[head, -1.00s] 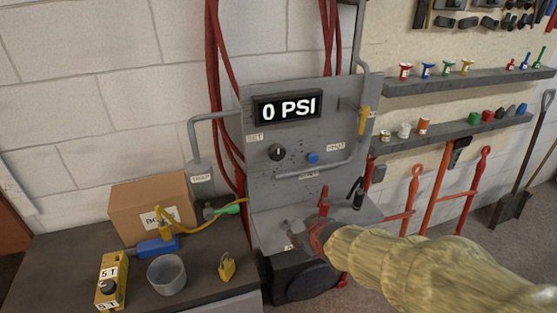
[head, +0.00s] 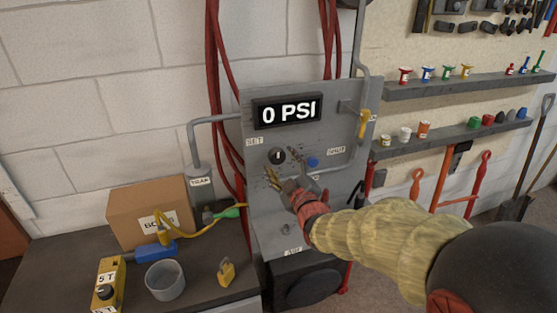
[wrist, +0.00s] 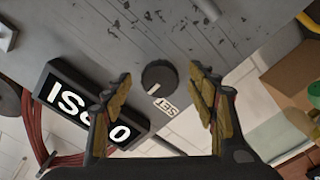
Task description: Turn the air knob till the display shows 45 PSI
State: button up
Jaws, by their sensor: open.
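The black air knob (head: 277,156) sits on the grey panel (head: 255,185), below the display (head: 287,111), which reads 0 PSI. A SET label is at the knob's upper left. My gripper (head: 281,167) is open and empty in front of the panel, its fingers reaching up toward the knob's lower edge. In the wrist view the knob (wrist: 159,76) shows between and beyond the fingertips of my gripper (wrist: 165,82), with a white mark on its face. The fingers look apart from it. The display (wrist: 92,105) appears upside down there, partly behind one finger.
A blue button (head: 313,162) is just right of the knob. A yellow-handled valve (head: 364,121) and grey pipes are at the panel's right. Red hoses (head: 213,65) hang behind. A cardboard box (head: 150,212) and a grey cup (head: 165,280) stand on the left bench.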

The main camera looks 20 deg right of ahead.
aim_at(280, 160)
jog(key=shift+w, duration=1.6)
jog(key=shift+c, duration=0.6)
jog(key=c, duration=1.1)
